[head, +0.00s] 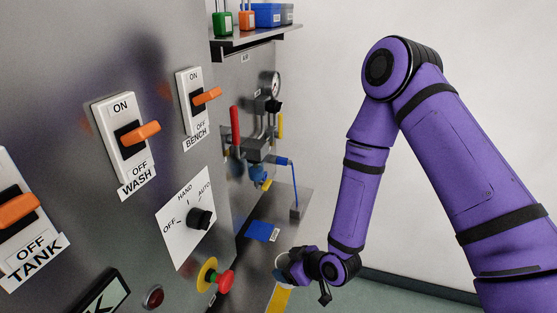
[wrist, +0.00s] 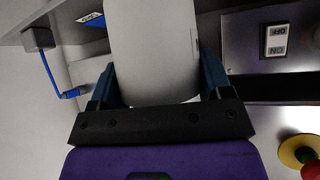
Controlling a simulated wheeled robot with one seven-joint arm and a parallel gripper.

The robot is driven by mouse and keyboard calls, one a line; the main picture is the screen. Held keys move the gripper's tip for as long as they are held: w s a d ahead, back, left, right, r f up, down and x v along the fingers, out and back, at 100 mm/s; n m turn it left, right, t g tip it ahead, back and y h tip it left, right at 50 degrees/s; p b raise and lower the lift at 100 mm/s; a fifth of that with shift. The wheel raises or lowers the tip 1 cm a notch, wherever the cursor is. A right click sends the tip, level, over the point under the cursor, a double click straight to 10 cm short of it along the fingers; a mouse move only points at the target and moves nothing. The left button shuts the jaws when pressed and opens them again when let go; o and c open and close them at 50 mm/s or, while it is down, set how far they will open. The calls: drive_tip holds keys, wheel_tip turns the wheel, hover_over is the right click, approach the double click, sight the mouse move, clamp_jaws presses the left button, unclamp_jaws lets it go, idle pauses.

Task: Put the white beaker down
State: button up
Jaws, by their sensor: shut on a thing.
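The white beaker (wrist: 152,50) fills the upper middle of the wrist view, between the two blue fingers of my gripper (wrist: 160,75). My gripper is shut on it, with a finger on each side. The beaker's far end runs out of the top of that view, so what lies under it is hidden. In the head view my gripper (head: 294,268) is low, at the near end of the grey bench (head: 291,193). Only a small white part of the beaker (head: 280,261) shows there. I cannot tell whether it touches a surface.
A blue mat (head: 262,232) lies on the bench. A blue hose (head: 293,180) hangs beside a valve assembly (head: 257,150). The steel panel on the left carries orange switches (head: 141,134) and a red emergency button (head: 222,282) that protrudes close to my gripper.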

drive_tip(key=w+d+r+m+t+h, duration=0.2)
drive_tip(key=w+d+m+h, duration=0.2)
drive_tip(key=d, duration=1)
drive_tip(key=w+d+r+m+t+h, duration=0.2)
drive_tip(key=w+d+m, duration=0.5)
drive_tip(key=d, duration=0.7)
drive_tip(key=shift+w+r+t+h, duration=0.4)
drive_tip(key=shift+w+r+h, duration=0.2)
drive_tip(key=shift+w+h, duration=0.6)
drive_tip(key=shift+d, duration=0.15)
